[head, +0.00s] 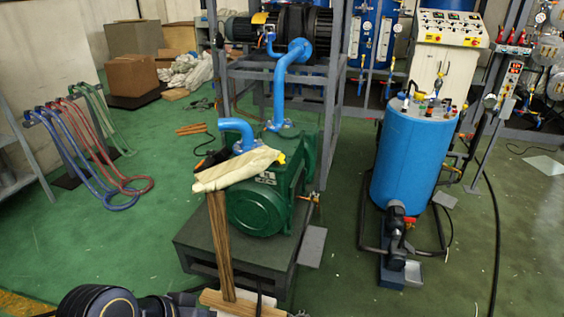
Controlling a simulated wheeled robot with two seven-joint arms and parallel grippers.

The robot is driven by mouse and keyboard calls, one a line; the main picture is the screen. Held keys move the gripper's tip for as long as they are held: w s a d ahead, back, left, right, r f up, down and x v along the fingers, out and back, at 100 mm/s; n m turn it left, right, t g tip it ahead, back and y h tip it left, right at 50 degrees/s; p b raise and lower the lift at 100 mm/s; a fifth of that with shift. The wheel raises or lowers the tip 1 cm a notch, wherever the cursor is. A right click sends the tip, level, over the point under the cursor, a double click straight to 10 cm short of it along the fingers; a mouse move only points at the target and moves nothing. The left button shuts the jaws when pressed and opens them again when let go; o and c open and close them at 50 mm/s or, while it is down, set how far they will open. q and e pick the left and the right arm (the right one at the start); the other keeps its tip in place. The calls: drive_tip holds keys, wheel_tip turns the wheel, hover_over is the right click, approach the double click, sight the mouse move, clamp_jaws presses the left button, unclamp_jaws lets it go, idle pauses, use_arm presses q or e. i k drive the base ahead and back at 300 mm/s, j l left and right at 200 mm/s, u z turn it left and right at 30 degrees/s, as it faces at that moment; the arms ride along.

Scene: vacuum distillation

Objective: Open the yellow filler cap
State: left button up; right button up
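A small yellow piece (281,158), which looks like the yellow filler cap, shows at the right end of a cream cloth (238,170). The cloth lies over the top of the green pump (262,205) and may hide part of the cap. Whether the cap is seated or loose is too small to tell. A dark rounded part of my arm shows at the bottom left, well below and left of the pump. Its fingers cannot be made out there. My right gripper is out of view.
A wooden T-shaped piece (220,245) stands in front of the pump. The pump sits on a dark platform (200,240) beside a grey metal frame (331,110). A blue tank (412,155) stands to the right, with hoses on the floor.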

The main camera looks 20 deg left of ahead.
sight(281, 156)
drive_tip(key=i+j+u, duration=0.1)
drive_tip(key=i+u, duration=0.3)
drive_tip(key=i, duration=0.15)
drive_tip(key=i+u, duration=0.35)
drive_tip(key=i, duration=0.2)
drive_tip(key=i+l+u, duration=0.25)
drive_tip(key=i+u, duration=0.15)
drive_tip(key=i, duration=0.15)
